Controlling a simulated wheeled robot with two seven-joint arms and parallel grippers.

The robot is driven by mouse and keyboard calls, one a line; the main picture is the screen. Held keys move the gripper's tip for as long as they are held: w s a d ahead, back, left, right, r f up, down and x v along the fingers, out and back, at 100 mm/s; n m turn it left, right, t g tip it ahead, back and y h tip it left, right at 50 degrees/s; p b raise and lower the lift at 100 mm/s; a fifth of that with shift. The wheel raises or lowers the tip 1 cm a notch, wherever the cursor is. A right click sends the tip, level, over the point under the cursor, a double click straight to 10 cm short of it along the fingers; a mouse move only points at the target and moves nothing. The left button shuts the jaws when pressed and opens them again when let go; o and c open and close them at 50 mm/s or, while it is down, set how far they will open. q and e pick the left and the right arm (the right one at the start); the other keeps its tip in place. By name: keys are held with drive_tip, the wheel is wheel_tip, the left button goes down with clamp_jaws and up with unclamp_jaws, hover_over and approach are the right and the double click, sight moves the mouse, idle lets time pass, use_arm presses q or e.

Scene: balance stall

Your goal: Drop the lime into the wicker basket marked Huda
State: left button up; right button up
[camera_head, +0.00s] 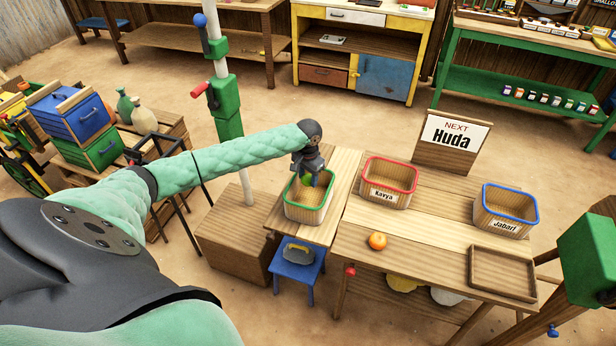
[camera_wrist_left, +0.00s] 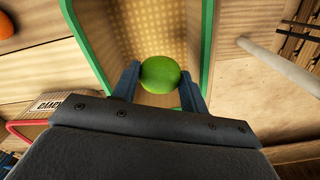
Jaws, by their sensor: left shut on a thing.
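My left gripper (camera_head: 312,180) points down over the green-rimmed wicker basket (camera_head: 303,214). In the left wrist view the gripper (camera_wrist_left: 160,92) is shut on the lime (camera_wrist_left: 160,74), with a blue finger on each side of it. The green-rimmed basket (camera_wrist_left: 207,45) opens beyond the lime, and its floor looks empty. In the head view I cannot make out the lime clearly, and I see no name on this basket. A sign (camera_head: 452,138) behind the table reads "NEXT Huda". My right gripper is not in view.
A red-rimmed basket marked Kavya (camera_head: 388,184) and a blue-rimmed one marked Jabari (camera_head: 505,212) stand to the right. An orange fruit (camera_head: 377,240) lies on the table near an empty wooden tray (camera_head: 503,272). A post (camera_head: 232,130) stands left of the green-rimmed basket.

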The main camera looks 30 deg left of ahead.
sight(308, 176)
use_arm(q)
drive_tip(key=o, duration=1.1)
drive_tip(key=shift+c, duration=0.2)
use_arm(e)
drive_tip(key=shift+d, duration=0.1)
use_arm(q)
drive_tip(key=shift+r, duration=0.1)
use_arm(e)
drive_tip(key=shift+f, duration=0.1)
use_arm(q)
drive_tip(key=shift+r, duration=0.3)
wheel_tip(308, 176, up, 6)
drive_tip(key=b, duration=0.2)
drive_tip(key=shift+f+b, duration=0.2)
drive_tip(key=shift+b, duration=0.15)
drive_tip(key=shift+r, duration=0.7)
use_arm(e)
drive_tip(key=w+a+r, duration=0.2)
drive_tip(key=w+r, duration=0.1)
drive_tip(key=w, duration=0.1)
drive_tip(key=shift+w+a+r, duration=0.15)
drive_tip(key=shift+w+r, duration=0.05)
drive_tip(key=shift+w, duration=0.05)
